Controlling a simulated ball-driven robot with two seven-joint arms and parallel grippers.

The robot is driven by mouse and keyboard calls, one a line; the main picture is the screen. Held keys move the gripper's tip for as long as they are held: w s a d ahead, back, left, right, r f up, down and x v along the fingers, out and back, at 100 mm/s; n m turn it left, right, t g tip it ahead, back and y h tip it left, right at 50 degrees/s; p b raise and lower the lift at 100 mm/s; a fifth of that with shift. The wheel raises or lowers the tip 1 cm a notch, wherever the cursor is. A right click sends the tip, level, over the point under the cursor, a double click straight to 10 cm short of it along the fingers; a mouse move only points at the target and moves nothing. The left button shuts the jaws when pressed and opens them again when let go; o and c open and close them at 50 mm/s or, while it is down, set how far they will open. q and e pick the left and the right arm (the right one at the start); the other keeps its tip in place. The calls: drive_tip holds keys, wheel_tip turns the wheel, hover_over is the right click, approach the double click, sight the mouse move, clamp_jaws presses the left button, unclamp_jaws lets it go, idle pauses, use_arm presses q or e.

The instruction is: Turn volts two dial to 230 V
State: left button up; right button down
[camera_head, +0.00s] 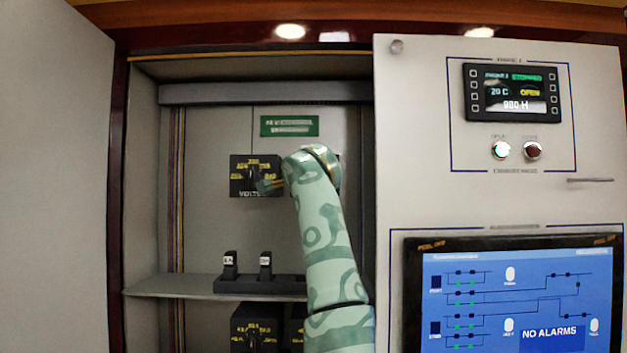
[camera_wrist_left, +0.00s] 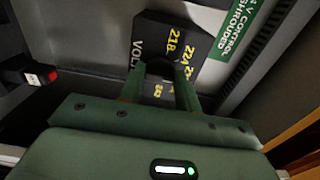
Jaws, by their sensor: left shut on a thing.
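A black dial plate (camera_head: 238,188) with yellow markings and a "VOLTS" label is on the cabinet's back wall; the rest of the label is hidden in the head view. Its black knob (camera_head: 254,174) is at the plate's centre. My left gripper (camera_head: 267,185) is at the knob. In the left wrist view, the plate (camera_wrist_left: 151,31) shows "218" and part of a "224" marking. There my left gripper (camera_wrist_left: 160,82) is shut on the dark knob (camera_wrist_left: 159,66), with one finger on each side. The knob's exact setting is not readable. My right gripper is not in view.
A green sign (camera_head: 289,126) is above the dial. Below, a shelf (camera_head: 165,286) carries a black block with two labelled switches (camera_head: 230,267). Another dial plate (camera_head: 257,328) is lower down. A panel with screens (camera_head: 508,280) stands on the right; an open door (camera_head: 50,180) is on the left.

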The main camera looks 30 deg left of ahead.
use_arm(q)
drive_tip(key=o, duration=1)
drive_tip(key=b+v, duration=0.6)
drive_tip(key=v, duration=1)
drive_tip(key=shift+s, duration=0.25)
